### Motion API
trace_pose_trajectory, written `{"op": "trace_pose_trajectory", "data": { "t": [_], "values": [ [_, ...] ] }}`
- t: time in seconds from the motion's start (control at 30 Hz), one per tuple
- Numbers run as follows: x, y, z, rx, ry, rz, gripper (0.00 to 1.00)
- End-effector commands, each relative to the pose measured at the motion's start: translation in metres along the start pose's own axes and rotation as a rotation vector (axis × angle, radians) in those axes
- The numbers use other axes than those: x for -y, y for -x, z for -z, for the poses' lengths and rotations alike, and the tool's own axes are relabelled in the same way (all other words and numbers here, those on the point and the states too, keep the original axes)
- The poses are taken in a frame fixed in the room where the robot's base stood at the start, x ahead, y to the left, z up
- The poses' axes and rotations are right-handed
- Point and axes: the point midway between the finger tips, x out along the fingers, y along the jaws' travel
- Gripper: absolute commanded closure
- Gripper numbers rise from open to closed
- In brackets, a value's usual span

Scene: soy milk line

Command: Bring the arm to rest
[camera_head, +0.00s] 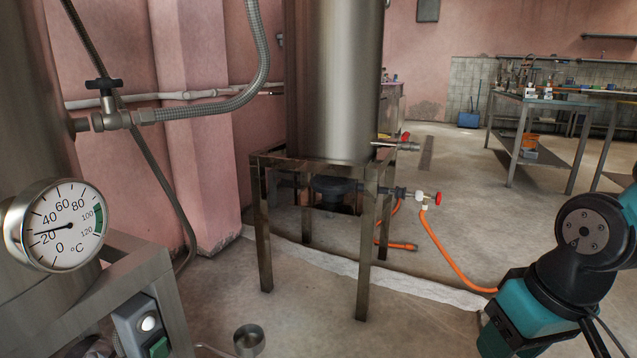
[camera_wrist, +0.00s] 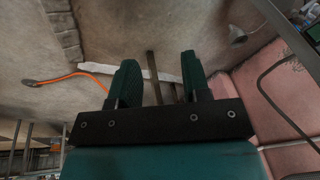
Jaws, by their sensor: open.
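My gripper (camera_wrist: 160,72) shows in the wrist view, its two dark teal fingers standing apart from a black crossbar. It is open, and nothing is between the fingers. Behind the gap lie the floor and thin dark bars. In the head view, part of my arm (camera_head: 588,230), with a black joint and teal links, is at the lower right. The gripper itself does not show there.
A steel tank (camera_head: 333,85) stands on a metal frame (camera_head: 366,250) in the middle. An orange hose (camera_head: 450,258) runs from its valve toward my arm. A dial thermometer (camera_head: 58,226) is at the left. A workbench (camera_head: 550,108) stands at the back right. Open floor lies between.

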Motion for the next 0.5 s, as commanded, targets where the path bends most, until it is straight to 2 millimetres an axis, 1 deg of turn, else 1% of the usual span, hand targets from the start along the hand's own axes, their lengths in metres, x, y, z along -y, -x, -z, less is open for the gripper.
{"op": "trace_pose_trajectory", "data": {
  "t": [0.03,0.07,0.1,0.17,0.2,0.27,0.3,0.47,0.5],
  "values": [
    [0.02,0.012,-0.004,0.005,0.058,0.042,0.57],
    [0.031,0.018,-0.007,0.013,0.093,0.069,0.57],
    [0.046,0.026,-0.013,0.024,0.145,0.105,0.57],
    [0.069,0.04,-0.024,0.043,0.228,0.158,0.57],
    [0.083,0.049,-0.033,0.057,0.288,0.191,0.57],
    [0.104,0.065,-0.049,0.079,0.387,0.24,0.57],
    [0.109,0.083,-0.048,0.087,0.399,0.248,0.57],
    [0.114,0.129,-0.036,0.088,0.387,0.244,0.57],
    [0.115,0.142,-0.033,0.088,0.386,0.244,0.57]
  ]
}}
